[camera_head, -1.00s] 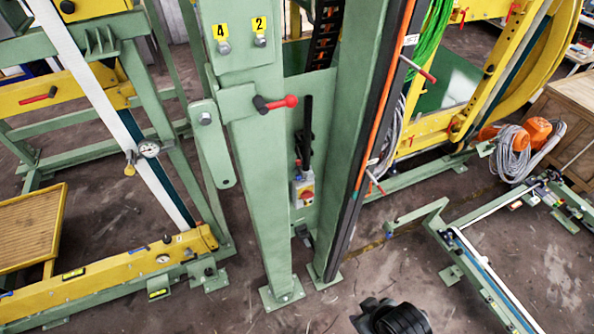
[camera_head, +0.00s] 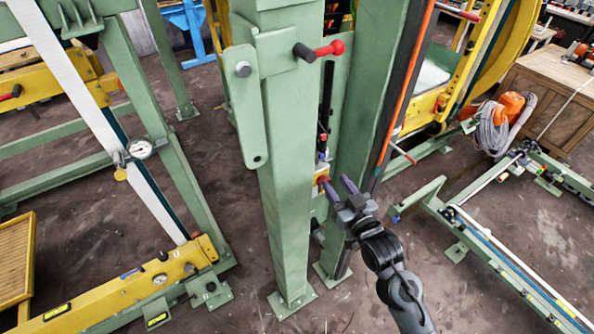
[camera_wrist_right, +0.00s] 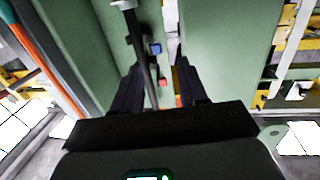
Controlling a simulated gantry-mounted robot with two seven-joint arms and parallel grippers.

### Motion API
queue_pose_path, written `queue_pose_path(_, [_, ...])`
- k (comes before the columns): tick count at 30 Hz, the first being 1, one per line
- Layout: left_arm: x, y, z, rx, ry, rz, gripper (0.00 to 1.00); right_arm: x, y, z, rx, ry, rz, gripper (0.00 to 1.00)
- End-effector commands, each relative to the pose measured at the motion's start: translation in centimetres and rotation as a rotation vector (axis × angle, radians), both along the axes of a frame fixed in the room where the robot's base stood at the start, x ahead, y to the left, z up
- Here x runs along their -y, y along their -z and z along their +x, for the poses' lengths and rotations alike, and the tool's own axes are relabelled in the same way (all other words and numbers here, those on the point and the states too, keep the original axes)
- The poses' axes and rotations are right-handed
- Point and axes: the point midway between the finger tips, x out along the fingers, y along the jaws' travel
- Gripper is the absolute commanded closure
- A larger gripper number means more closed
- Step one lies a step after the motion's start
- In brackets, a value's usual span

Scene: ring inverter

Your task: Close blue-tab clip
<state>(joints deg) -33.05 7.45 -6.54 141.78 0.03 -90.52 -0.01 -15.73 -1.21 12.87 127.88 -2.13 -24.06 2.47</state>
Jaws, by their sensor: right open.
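A small blue tab (camera_wrist_right: 155,48) shows in the right wrist view, beside a dark upright bar (camera_wrist_right: 143,60) between two green posts. I take it to be the blue-tab clip; whether it is open or shut is too small to tell. My right gripper (camera_head: 337,184) is open in front of the gap between the posts. In the right wrist view its fingers (camera_wrist_right: 157,88) point toward the gap, and the blue tab appears beyond them, with no contact visible. My left gripper is not in view.
The left green post (camera_head: 283,190) and right green post (camera_head: 358,110) stand close on both sides of the gap. A small red tab (camera_wrist_right: 163,82) sits below the blue one. A low green frame (camera_head: 500,250) lies at right.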

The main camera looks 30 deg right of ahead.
Motion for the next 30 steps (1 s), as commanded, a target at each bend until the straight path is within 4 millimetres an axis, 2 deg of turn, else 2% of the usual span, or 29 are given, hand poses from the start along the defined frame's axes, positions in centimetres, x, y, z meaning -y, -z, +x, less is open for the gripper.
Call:
queue_pose_path(1, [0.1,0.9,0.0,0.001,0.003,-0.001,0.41,0.2,0.2,0.3,0.016,0.006,0.003,0.57])
queue_pose_path(5, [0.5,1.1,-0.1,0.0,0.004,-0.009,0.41,0.2,-0.4,1.1,0.035,0.006,0.005,0.57])
queue_pose_path(11, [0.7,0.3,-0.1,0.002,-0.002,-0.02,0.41,0.6,-0.7,3.3,0.037,0.005,0.006,0.57])
queue_pose_path(21, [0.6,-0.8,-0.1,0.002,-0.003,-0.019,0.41,1.6,-0.7,8.6,0.036,0.005,0.005,0.57])
queue_pose_path(30, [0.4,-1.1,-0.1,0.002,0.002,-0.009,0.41,2.1,-0.5,11.1,0.035,0.005,0.005,0.57])
